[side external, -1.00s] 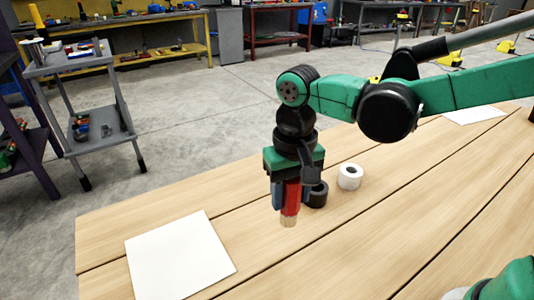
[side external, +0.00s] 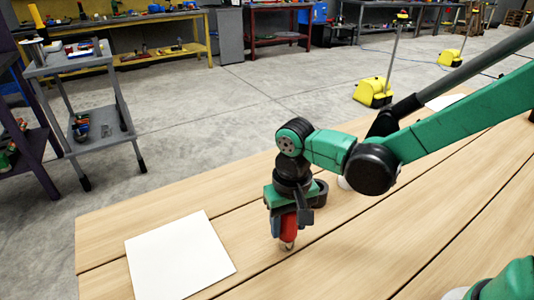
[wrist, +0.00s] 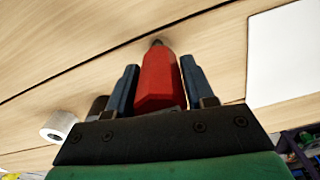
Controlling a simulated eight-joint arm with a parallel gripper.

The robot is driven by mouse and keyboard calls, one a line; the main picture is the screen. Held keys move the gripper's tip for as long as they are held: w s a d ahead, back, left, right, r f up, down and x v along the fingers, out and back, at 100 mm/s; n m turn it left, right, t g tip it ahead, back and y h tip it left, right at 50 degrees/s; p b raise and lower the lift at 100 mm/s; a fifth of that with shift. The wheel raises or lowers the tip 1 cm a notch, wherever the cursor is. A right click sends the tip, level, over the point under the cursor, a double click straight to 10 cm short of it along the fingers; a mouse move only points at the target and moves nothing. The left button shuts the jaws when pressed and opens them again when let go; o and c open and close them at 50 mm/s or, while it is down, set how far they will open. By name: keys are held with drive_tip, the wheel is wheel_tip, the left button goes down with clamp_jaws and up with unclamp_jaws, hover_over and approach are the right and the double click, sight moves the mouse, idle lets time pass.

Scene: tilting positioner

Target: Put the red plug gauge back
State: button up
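The red plug gauge (side external: 289,226) is held point-down between the blue-grey fingers of my gripper (side external: 288,229). In the wrist view the red body of the gauge (wrist: 160,85) fills the space between the two fingers of my gripper (wrist: 159,66), with its small dark tip pointing away from the palm. In the side view the tip is low over the bare wooden table (side external: 335,262). I cannot tell whether it touches the wood. No seat or holder for the gauge can be made out beneath it.
A white roll (wrist: 58,126) shows at left in the wrist view, mostly hidden by my arm in the side view. A white sheet (side external: 180,255) lies front left. The table between is clear.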

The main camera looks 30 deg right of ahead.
drive_tip(key=o, duration=0.3)
drive_tip(key=shift+r, duration=0.1)
wheel_tip(320, 180, up, 12)
drive_tip(key=shift+f, duration=0.1)
drive_tip(key=shift+d, duration=0.15)
drive_tip(key=s+d+f+n+t, duration=0.2)
drive_tip(key=d+t, duration=0.5)
drive_tip(key=d, duration=0.4)
drive_tip(key=shift+s+d+f, duration=0.2)
drive_tip(key=shift+s+d, duration=0.15)
drive_tip(key=shift+s, duration=0.25)
